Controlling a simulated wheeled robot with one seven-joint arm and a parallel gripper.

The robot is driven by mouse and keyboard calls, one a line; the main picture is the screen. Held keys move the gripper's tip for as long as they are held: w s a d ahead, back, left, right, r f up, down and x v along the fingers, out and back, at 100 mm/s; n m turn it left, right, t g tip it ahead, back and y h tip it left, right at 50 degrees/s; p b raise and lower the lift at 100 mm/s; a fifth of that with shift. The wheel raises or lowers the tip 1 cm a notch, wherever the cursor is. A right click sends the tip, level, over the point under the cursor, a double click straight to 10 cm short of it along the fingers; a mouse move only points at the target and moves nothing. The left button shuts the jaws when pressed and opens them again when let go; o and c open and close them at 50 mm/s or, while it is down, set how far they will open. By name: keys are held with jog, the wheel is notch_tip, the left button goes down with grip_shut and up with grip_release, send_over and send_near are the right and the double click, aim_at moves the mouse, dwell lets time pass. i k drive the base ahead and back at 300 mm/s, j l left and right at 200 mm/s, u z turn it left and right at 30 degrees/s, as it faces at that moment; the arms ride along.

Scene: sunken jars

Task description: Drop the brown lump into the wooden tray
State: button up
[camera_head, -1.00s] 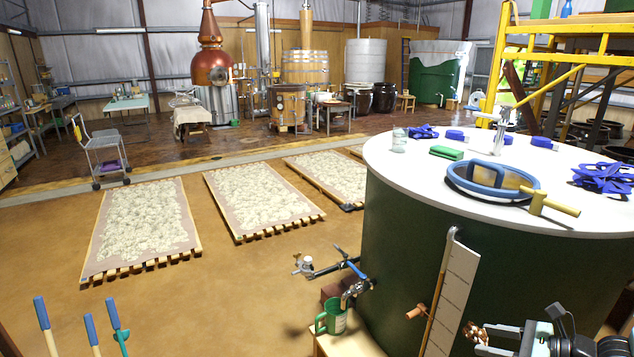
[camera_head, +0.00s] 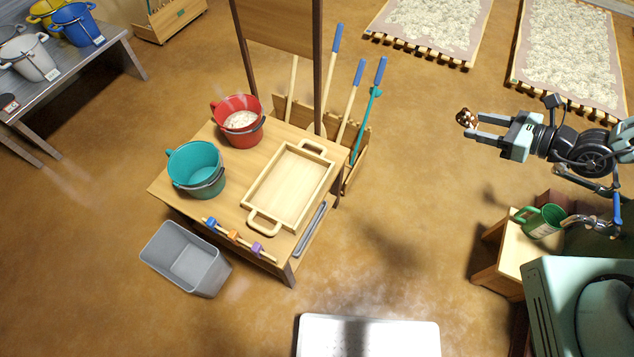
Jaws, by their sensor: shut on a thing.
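My gripper (camera_head: 474,124) is at the right of the head view, pointing left. It is shut on the brown lump (camera_head: 464,117), which shows as a small, dark, knobbly piece at the fingertips, held in the air. The wooden tray (camera_head: 256,188) is pale, rectangular and empty, with a handle at each end. It lies on a small wooden table left of the middle, well to the left of my gripper and apart from it.
On the table (camera_head: 178,197), a red bucket (camera_head: 247,137) with pale contents and a teal bucket (camera_head: 195,172) stand left of the tray. Blue-tipped handles (camera_head: 357,73) rise behind it. A grey bin (camera_head: 182,262) stands in front. Open floor lies between table and gripper.

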aim_at(287, 184)
jog(key=i+l+u, duration=0.2)
jog(key=u, duration=0.15)
jog(key=i+l+u, duration=0.15)
jog(key=l+u, duration=0.2)
jog(key=i+l+u, duration=0.1)
jog(key=l+u, duration=0.55)
jog(key=i+l, duration=0.05)
